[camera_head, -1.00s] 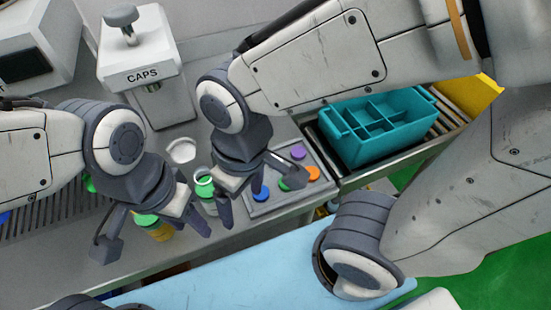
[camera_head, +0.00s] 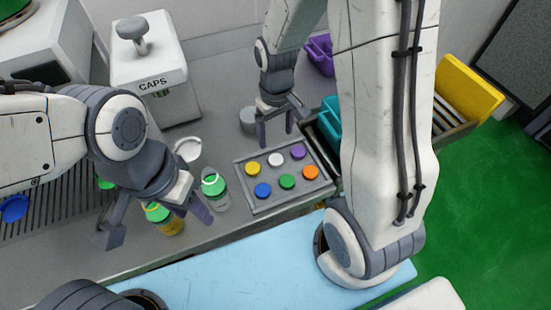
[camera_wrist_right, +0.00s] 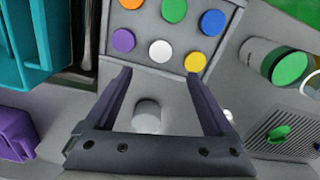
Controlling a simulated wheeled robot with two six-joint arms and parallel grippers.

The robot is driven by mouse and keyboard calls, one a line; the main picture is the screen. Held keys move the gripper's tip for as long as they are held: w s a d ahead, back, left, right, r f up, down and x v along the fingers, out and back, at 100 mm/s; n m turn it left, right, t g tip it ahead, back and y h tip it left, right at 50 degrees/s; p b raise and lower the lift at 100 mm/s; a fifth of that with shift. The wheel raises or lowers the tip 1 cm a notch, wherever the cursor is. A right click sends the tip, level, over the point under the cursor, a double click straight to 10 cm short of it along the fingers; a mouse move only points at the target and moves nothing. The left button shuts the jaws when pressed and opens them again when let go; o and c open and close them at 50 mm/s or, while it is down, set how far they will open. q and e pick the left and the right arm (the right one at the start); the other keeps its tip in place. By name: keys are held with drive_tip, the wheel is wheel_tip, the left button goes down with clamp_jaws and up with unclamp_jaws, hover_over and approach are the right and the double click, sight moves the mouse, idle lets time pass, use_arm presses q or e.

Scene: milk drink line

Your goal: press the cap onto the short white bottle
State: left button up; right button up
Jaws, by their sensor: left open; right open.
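A short whitish bottle (camera_head: 217,197) with a green top stands left of the cap tray; it also shows in the right wrist view (camera_wrist_right: 262,54). I cannot tell whether its green cap is seated fully. My left gripper (camera_head: 157,222) is open left of that bottle, its fingers on either side of a yellow bottle (camera_head: 171,228) with a green top, partly hidden; contact is not clear. My right gripper (camera_head: 276,138) is open and empty behind the cap tray, away from the bottle; its fingers show in the right wrist view (camera_wrist_right: 158,78).
The cap tray (camera_head: 246,188) holds several coloured caps. A grey cylinder (camera_head: 248,121) stands beside my right gripper. The CAPS dispenser (camera_head: 150,60) is at the back, with a white round piece (camera_head: 188,149) before it. A teal crate (camera_head: 329,122) and purple bin (camera_head: 320,55) are to the right.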

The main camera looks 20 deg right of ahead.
hover_over(276, 159)
drive_tip(key=shift+w+f, duration=0.1)
drive_tip(key=shift+f, duration=2.35)
drive_tip(key=shift+f+p, duration=0.55)
drive_tip(key=shift+f, duration=2.1)
drive_tip(key=c, duration=1.3)
clamp_jaws()
drive_tip(key=shift+r, duration=0.2)
wheel_tip(276, 159, up, 10)
drive_tip(key=shift+f, duration=0.15)
